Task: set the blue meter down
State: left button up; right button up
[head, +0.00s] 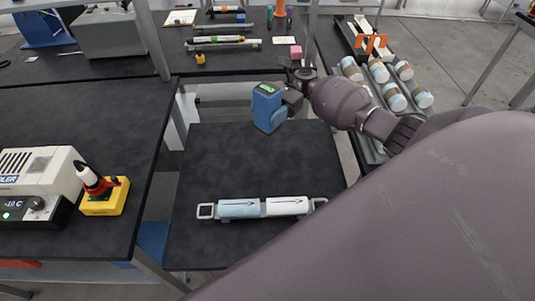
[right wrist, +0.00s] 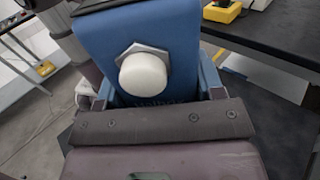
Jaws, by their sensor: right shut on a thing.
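The blue meter (head: 267,108) is a blue box with a small green display on its top face. My right gripper (head: 288,97) is shut on it and holds it over the far part of the dark low table (head: 225,160). The right wrist view shows the meter (right wrist: 180,35) close up, with a white round knob and a metal hex nut on its face. The gripper's dark bar (right wrist: 160,122) crosses in front of it. I cannot tell the gap between meter and table. My left gripper is not in view.
A yellow box with a red-and-black tool (head: 103,195) and a white device (head: 40,172) stand on the left bench. Jars (head: 393,97) line a tray at right. The table's middle is clear.

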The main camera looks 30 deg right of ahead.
notch_tip(320, 180, down, 16)
jog(key=b, duration=0.4)
jog(key=shift+f+b, duration=0.95)
jog(key=shift+f, duration=1)
jog(key=shift+r, duration=0.1)
jog(key=shift+f, duration=0.25)
jog(key=o, duration=1.1)
jog(key=shift+r, duration=0.2)
